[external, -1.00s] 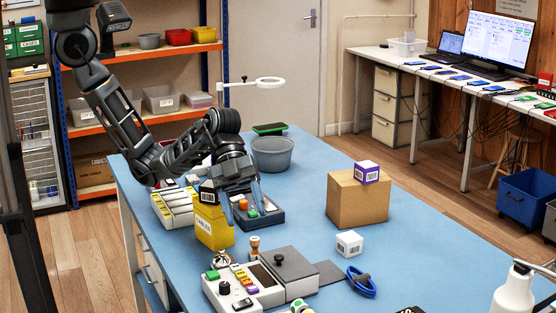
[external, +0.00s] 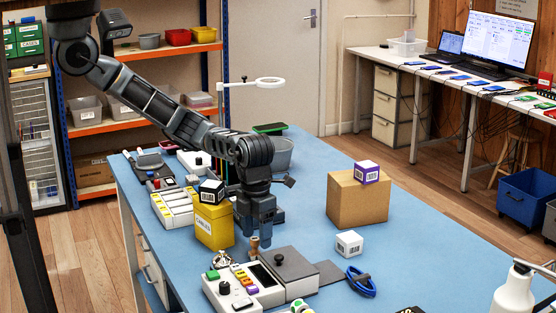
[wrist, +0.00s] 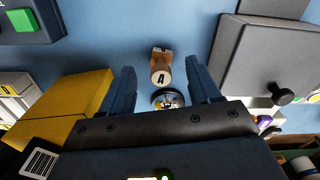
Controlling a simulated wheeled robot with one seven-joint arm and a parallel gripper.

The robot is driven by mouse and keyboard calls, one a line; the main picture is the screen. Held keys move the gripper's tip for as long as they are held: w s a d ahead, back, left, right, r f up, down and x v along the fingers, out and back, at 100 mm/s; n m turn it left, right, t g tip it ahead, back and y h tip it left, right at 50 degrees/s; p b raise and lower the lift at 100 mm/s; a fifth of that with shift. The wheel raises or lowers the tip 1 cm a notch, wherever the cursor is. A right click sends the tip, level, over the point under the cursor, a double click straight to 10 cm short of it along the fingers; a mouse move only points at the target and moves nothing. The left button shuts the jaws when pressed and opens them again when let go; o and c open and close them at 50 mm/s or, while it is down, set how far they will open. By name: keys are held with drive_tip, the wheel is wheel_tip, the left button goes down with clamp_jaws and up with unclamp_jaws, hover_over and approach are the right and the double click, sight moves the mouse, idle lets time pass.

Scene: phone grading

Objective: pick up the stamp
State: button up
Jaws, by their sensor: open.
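The stamp (external: 254,243) is a small wooden piece standing on the blue table, behind the grey device with buttons. In the wrist view the stamp (wrist: 161,68) shows its round knob marked "A". My gripper (external: 252,234) points down just above it, partly covering it in the external view. In the wrist view the open fingertips (wrist: 161,76) lie on either side of the stamp's knob, with a gap on each side. Nothing is held. I cannot tell exactly how high the fingertips are above the table.
A yellow box (external: 214,224) with a barcoded cube (external: 211,191) on it stands left of my gripper. A silver bell (wrist: 170,99) is close to the stamp. The grey button device (external: 245,285) is in front. A cardboard box (external: 358,202) stands to the right, with clear table between.

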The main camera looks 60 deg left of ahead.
sight(255, 238)
drive_tip(key=shift+s+f, duration=0.15)
drive_tip(key=shift+f, duration=0.95)
drive_tip(key=shift+s+f, duration=0.15)
drive_tip(key=shift+f, duration=0.9)
drive_tip(key=c, duration=1)
drive_tip(key=shift+r, duration=0.1)
